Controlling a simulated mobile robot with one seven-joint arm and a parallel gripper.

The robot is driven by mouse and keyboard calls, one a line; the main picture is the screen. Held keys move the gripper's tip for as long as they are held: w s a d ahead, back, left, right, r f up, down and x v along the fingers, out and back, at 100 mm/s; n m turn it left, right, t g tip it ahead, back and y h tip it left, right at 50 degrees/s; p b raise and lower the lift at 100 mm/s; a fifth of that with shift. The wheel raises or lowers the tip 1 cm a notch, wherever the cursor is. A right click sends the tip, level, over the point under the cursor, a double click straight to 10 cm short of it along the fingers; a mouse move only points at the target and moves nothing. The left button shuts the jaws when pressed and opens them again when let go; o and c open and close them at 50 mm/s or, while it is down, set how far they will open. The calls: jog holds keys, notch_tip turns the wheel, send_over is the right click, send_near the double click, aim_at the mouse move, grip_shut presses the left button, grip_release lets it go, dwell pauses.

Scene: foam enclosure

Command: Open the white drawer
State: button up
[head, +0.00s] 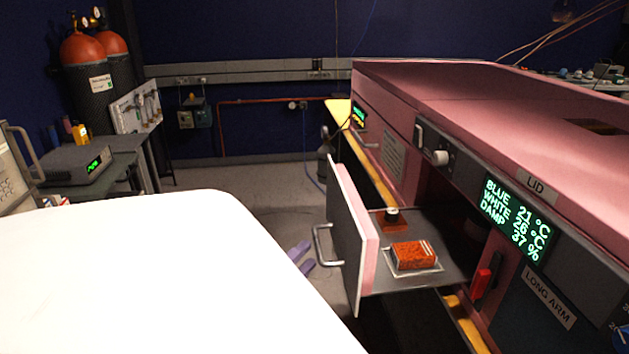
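The white drawer (346,235) stands pulled out of the pink enclosure. Its front panel is pale on the outer face and pink along the edge. A metal bar handle (322,243) sticks out to the left of it. My gripper (303,258) shows only as two lavender fingertips, just left of the handle. They look apart, with nothing visible between them and clear of the handle. The rest of it is hidden behind the white surface.
The pink enclosure (440,85) fills the right side, with a lit display (516,218) and a red latch-like part (481,283). A side bench with a grey instrument (75,165) and gas cylinders (90,85) stand at left. Open floor (262,185) lies between.

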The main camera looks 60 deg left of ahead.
jog(key=b+v, duration=0.1)
jog(key=v, duration=0.8)
